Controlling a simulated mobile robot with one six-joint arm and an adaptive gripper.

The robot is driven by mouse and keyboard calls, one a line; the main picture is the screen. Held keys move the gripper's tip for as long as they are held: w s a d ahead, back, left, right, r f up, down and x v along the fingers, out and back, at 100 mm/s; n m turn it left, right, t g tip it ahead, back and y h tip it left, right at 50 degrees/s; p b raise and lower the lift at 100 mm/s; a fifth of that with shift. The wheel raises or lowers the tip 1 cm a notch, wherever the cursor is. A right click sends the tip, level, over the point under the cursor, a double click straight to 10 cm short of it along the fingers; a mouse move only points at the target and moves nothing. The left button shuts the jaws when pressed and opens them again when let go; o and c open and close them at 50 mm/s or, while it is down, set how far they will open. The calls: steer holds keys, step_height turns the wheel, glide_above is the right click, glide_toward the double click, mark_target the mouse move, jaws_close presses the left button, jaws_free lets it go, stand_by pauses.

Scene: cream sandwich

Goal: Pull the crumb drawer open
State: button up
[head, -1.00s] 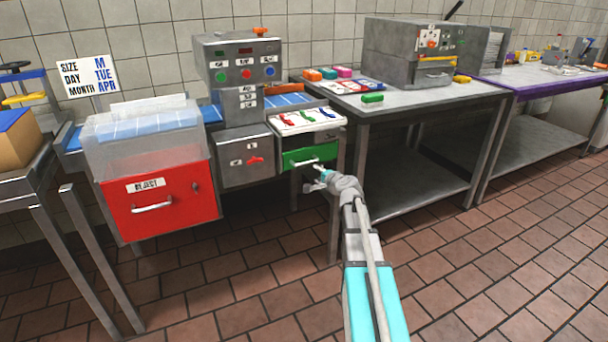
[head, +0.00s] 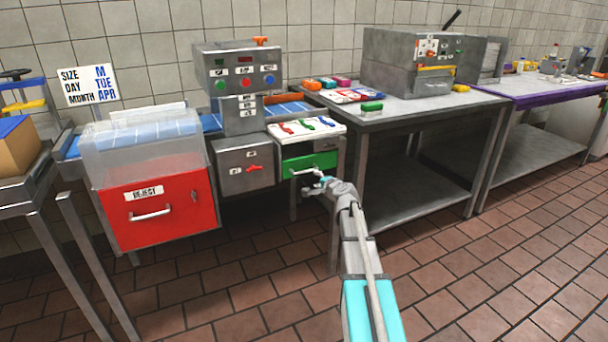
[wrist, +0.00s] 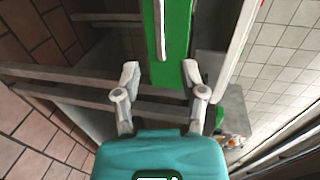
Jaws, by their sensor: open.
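A drawer with a green front (head: 324,160) sits below the white tray of colored pieces, and its front looks closed. A pale bar handle (head: 297,172) runs across it. My gripper (head: 320,182) is in front of the right part of this handle. In the wrist view, the green front (wrist: 178,55) fills the upper middle and the handle (wrist: 161,30) runs lengthwise. My gripper (wrist: 160,72) is open, its fingers spread to either side of the handle's line. The handle's near end lies about level with the fingertips. I cannot tell whether they touch it.
A red REJECT drawer (head: 172,212) with its own handle is at the left. A steel table leg (head: 336,235) stands close beside my arm. The tiled floor (head: 240,290) in front is clear.

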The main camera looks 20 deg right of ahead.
mark_target(305, 172)
steer(key=b+x, duration=0.2)
steer(key=x, duration=0.9)
jaws_close()
